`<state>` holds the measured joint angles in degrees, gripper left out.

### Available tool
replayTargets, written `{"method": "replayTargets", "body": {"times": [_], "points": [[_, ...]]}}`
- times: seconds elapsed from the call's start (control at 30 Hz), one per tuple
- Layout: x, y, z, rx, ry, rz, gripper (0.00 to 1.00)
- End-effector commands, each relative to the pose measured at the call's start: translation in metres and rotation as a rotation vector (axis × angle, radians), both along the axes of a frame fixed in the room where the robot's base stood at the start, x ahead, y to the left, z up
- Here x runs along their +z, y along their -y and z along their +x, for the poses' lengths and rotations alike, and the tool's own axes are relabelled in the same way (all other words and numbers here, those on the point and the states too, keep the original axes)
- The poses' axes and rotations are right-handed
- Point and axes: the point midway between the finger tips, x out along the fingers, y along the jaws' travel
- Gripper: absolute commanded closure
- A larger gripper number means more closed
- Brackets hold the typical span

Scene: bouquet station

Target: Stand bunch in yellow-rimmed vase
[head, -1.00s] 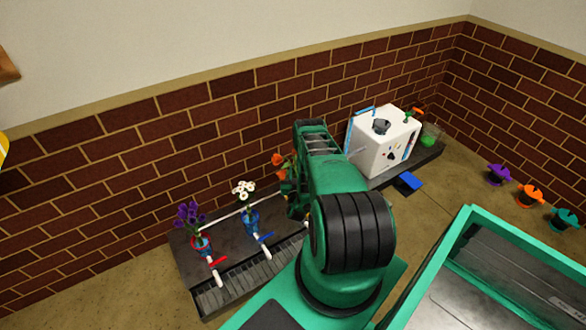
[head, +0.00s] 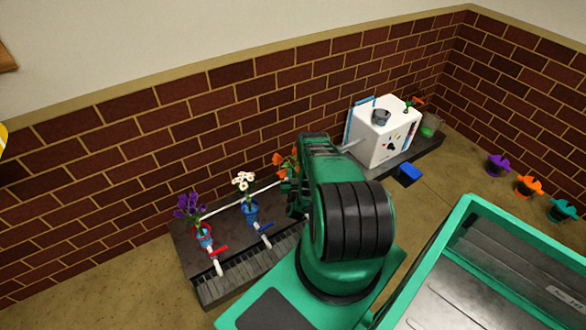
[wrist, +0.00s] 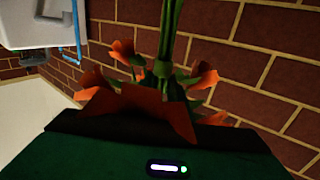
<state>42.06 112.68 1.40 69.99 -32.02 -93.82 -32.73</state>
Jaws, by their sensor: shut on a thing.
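A bunch of orange flowers (head: 285,160) with green stems shows just left of my arm in the head view. In the wrist view the same bunch (wrist: 168,100) fills the middle, blooms near the camera and stems running up the picture. My gripper (head: 291,198) is shut on the bunch; its fingertips are mostly hidden by my arm and the blooms. No yellow-rimmed vase can be made out; my arm covers the part of the bench right of the white flowers.
A red-rimmed vase (head: 203,231) holds purple flowers, and a blue vase (head: 250,208) holds white ones. Pipes with red and blue handles stand before them. A white box (head: 384,137) stands further right on the dark bench. A brick wall (head: 140,120) rises behind.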

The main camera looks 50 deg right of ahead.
Motion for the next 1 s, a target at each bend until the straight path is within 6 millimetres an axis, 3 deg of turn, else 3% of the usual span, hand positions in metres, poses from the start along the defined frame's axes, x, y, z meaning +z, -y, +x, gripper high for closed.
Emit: {"method": "replayTargets", "body": {"times": [0.5,1.0], "points": [[-0.03,-0.002,0.001,0.002,-0.001,-0.001,1.0],[-0.033,-0.001,0.0,0.001,-0.001,-0.001,1.0]]}}
